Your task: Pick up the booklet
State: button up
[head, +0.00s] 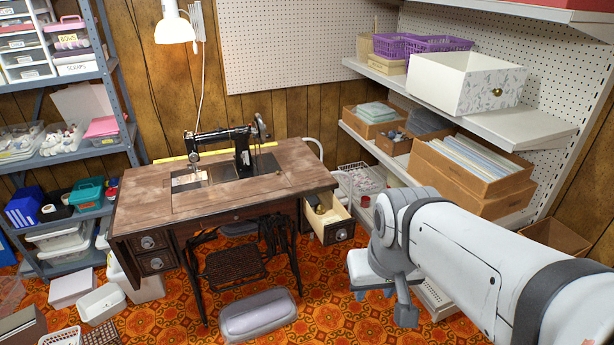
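I cannot make out a booklet for certain. A small pale, flat piece (187,181) lies on the sewing machine's bed under the needle end; I cannot tell if it is paper or cloth. The open right drawer (335,232) of the sewing table holds small items too small to name. My arm comes in from the right, and its grey end with my gripper (405,312) points down in front of the right shelves, right of the drawer and apart from it. The fingers are not clear, so I cannot tell if they are open or shut.
The black sewing machine (240,150) stands on the wooden treadle table (285,170). A grey cushion (259,314) lies on the orange floor before it. Shelves with boxes (470,160) stand right, a grey rack (70,160) left. Bins and baskets crowd the lower left floor.

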aim_at(335, 217)
jog(key=i, duration=1.35)
jog(key=z, duration=0.6)
jog(key=k, duration=0.75)
jog(key=z, duration=0.1)
jog(key=i, duration=0.9)
jog(key=u, duration=0.1)
